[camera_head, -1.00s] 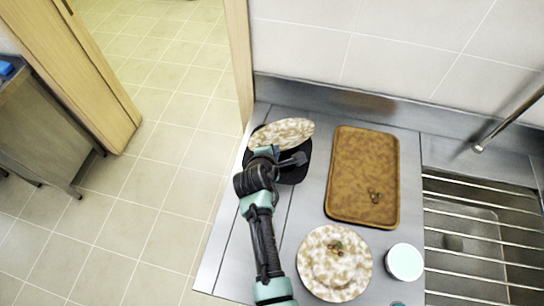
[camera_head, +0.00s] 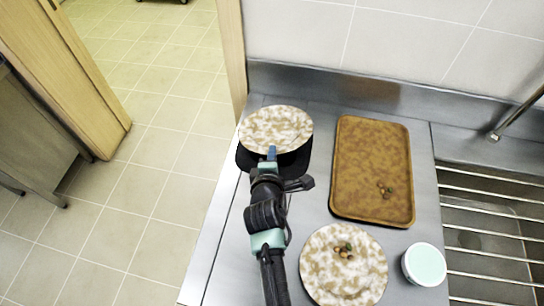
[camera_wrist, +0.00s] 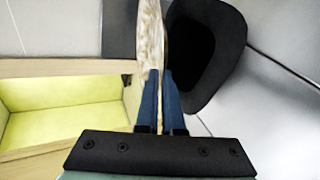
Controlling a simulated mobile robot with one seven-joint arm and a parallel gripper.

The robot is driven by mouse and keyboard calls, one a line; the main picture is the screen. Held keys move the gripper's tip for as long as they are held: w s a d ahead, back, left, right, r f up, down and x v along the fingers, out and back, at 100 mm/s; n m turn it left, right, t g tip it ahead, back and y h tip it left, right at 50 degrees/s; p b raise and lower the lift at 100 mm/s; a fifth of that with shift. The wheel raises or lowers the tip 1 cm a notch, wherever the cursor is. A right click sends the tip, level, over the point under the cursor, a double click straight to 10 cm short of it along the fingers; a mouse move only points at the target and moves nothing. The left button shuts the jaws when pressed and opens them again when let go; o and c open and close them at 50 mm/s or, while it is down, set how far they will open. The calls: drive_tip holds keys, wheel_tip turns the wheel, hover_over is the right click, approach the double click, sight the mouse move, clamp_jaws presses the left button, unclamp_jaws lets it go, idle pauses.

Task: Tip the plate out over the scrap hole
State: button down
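My gripper (camera_head: 271,156) is shut on the rim of a brown-and-white mottled plate (camera_head: 276,128). It holds the plate over the black-rimmed scrap hole (camera_head: 246,162) at the far left of the steel counter. The plate's mottled face shows in the head view with no scraps visible on it. In the wrist view the plate (camera_wrist: 151,38) is seen edge-on between the blue fingers (camera_wrist: 160,105), standing steeply beside the black scrap hole (camera_wrist: 207,55). The plate hides much of the hole in the head view, and the hole's inside is dark.
A second mottled plate (camera_head: 322,280) with a few scraps lies on the counter at the front. A brown tray (camera_head: 370,160) with small bits stands right of the hole. A pale green-topped cup (camera_head: 424,265) and a barred sink (camera_head: 490,240) are further right. Open floor lies left.

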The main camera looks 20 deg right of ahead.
drive_tip(key=shift+f+m+t+b, duration=0.2)
drive_tip(key=shift+f+t+b, duration=0.55)
drive_tip(key=shift+b, duration=1.25)
drive_tip(key=shift+f+m+t+b, duration=0.25)
drive_tip(key=shift+f+b, duration=0.95)
drive_tip(key=shift+b, duration=0.8)
drive_tip(key=shift+s, duration=0.1)
